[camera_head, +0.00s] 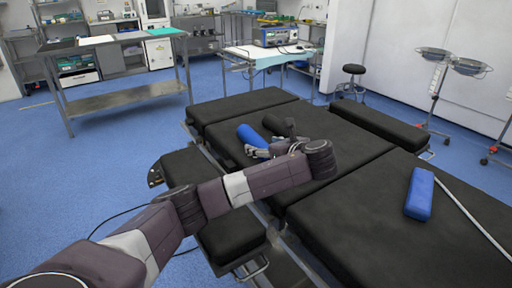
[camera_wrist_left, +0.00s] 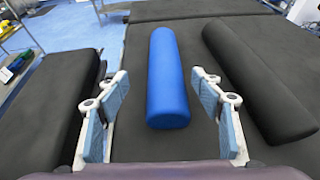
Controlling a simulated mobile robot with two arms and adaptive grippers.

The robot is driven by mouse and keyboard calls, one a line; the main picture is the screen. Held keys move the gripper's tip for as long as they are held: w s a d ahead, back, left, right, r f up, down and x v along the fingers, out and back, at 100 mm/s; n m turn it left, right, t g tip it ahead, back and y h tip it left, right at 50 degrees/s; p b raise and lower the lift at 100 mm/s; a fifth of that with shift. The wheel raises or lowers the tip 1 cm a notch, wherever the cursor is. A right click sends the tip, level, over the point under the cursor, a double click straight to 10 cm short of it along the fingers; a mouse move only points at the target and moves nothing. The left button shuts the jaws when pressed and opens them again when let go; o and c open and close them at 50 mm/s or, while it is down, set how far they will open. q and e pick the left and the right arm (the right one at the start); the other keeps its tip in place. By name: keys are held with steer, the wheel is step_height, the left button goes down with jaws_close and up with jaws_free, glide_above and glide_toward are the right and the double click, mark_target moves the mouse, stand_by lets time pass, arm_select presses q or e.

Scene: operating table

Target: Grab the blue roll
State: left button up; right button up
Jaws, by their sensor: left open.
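The blue roll (camera_head: 251,136) lies on the black operating table, left of a black roll (camera_head: 279,125). In the left wrist view the blue roll (camera_wrist_left: 168,75) runs lengthwise away from me, its near end in line with the gap between my fingers. My left gripper (camera_head: 264,151) is at the near end of the roll. The left wrist view shows its fingers (camera_wrist_left: 162,100) open, one on each side, with nothing held. My arm and wrist partly hide the gripper in the head view. My right gripper is not in view.
The black roll (camera_wrist_left: 258,82) lies close to the right finger. A blue block (camera_head: 420,193) lies on the right part of the operating table (camera_head: 345,225). A black side pad (camera_wrist_left: 52,105) is at left. Steel tables (camera_head: 125,100) stand further back.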

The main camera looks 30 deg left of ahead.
mark_target(258, 143)
arm_select(q)
steer(key=x, duration=0.2)
steer(key=b+x, duration=0.1)
steer(key=x, duration=0.1)
steer(key=shift+w+f, duration=0.25)
steer(key=shift+w, duration=0.25)
steer(key=shift+w+a+f, duration=0.2)
steer(key=shift+w+a, duration=0.05)
steer(key=shift+a, duration=0.3)
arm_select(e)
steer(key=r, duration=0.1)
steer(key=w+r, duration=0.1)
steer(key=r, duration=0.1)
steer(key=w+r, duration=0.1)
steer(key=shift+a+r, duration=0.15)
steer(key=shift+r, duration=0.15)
arm_select(q)
steer(key=shift+c, duration=0.5)
steer(key=c, duration=1.3)
